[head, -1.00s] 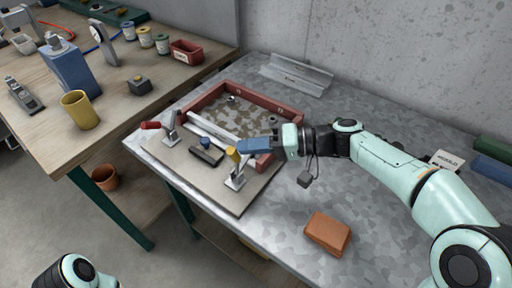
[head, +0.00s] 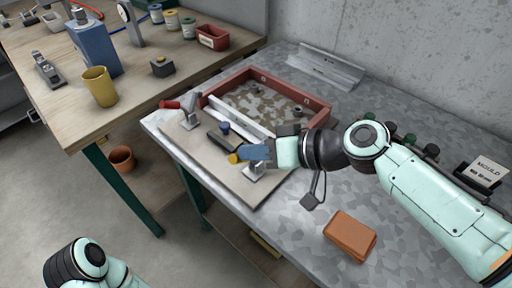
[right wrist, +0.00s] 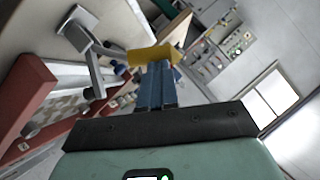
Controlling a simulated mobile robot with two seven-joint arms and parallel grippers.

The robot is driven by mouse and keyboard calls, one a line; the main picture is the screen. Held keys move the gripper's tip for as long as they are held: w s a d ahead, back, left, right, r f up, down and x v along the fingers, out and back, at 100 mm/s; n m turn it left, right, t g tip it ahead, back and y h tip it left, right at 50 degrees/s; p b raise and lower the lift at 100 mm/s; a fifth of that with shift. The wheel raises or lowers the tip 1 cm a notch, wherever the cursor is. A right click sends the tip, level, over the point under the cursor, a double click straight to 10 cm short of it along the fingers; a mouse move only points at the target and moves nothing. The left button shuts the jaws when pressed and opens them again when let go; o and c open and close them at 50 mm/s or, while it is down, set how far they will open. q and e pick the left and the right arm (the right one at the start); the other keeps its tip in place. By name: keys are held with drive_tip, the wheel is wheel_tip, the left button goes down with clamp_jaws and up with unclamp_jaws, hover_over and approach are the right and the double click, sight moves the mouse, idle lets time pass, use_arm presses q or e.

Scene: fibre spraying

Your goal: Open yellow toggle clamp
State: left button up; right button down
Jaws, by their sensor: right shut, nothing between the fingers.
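The yellow toggle clamp's handle (head: 236,158) leans over to the left of its metal base (head: 256,172) on the fixture board. In the right wrist view the yellow grip (right wrist: 150,55) lies across the fingertips. My right gripper (head: 250,153) has blue fingers that are shut and empty; their tips are at the yellow grip and seem to touch it. The gripper partly hides the clamp's linkage in the head view. A second clamp with a red handle (head: 170,104) stands at the board's far left corner. My left gripper is out of view.
A red-walled mould frame (head: 317,114) and a pale bar (head: 228,112) lie behind the clamp. A dark block with a blue knob (head: 224,127) sits left of it. An orange-brown block (head: 350,235) lies on the metal table in front. A wooden bench (head: 135,90) stands at left.

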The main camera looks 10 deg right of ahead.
idle(0.5)
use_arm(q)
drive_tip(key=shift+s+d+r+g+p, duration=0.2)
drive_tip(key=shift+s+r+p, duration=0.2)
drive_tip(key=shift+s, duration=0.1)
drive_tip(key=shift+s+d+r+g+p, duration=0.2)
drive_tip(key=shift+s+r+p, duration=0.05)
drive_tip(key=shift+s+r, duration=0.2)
use_arm(e)
drive_tip(key=v, duration=1.3)
drive_tip(key=shift+s, duration=0.2)
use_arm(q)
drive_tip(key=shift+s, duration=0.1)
use_arm(e)
drive_tip(key=shift+d+r, duration=0.1)
